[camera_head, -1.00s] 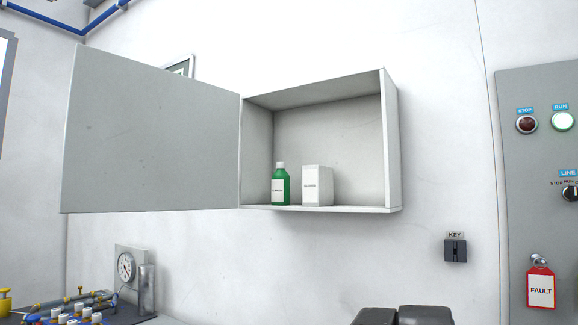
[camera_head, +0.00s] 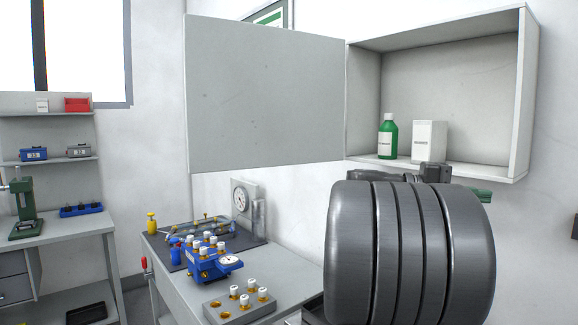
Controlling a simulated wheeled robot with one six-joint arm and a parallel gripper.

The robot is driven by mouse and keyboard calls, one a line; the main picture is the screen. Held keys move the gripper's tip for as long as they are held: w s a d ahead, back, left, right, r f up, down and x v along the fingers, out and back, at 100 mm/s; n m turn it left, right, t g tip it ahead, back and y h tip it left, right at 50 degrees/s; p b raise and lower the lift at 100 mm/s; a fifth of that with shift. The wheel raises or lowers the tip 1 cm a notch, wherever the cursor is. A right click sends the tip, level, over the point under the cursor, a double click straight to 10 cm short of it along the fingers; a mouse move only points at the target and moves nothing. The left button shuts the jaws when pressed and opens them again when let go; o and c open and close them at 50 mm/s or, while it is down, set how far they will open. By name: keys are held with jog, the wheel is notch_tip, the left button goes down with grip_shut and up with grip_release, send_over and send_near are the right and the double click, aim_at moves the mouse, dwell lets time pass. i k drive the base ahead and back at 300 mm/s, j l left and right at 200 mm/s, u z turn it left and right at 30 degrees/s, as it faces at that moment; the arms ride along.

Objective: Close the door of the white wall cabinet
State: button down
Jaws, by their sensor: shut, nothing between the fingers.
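The white wall cabinet (camera_head: 521,100) hangs at the upper right. Its door (camera_head: 265,95) is hinged on the cabinet's left side and stands wide open, swung out to the left. Inside, a green bottle with a white cap (camera_head: 388,138) and a white box (camera_head: 429,142) stand upright on the cabinet floor. My dark ribbed arm fills the lower right, in front of and below the cabinet. It overlaps part of the cabinet's lower edge in the picture. My gripper's fingers cannot be made out, and whatever lies behind the arm is hidden.
Below the door, a bench (camera_head: 170,280) carries a dial gauge (camera_head: 241,200), a blue fixture (camera_head: 215,265) and a grey block with white-topped pieces (camera_head: 240,304). Shelves (camera_head: 48,162) and another table stand at the far left. The space before the door looks clear.

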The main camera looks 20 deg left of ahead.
aim_at(256, 95)
jog(key=u, duration=1.65)
jog(key=i+j+u, duration=0.2)
jog(key=u, duration=0.15)
jog(key=i+j+u, duration=0.1)
jog(key=i+u, duration=0.6)
jog(key=i+z, duration=0.15)
jog(key=i, duration=0.35)
jog(key=i+j+z, duration=0.15)
jog(key=i, duration=0.4)
jog(key=i+j+z, duration=0.15)
jog(key=i, duration=0.35)
jog(key=j+z, duration=0.1)
jog(key=z, duration=2.25)
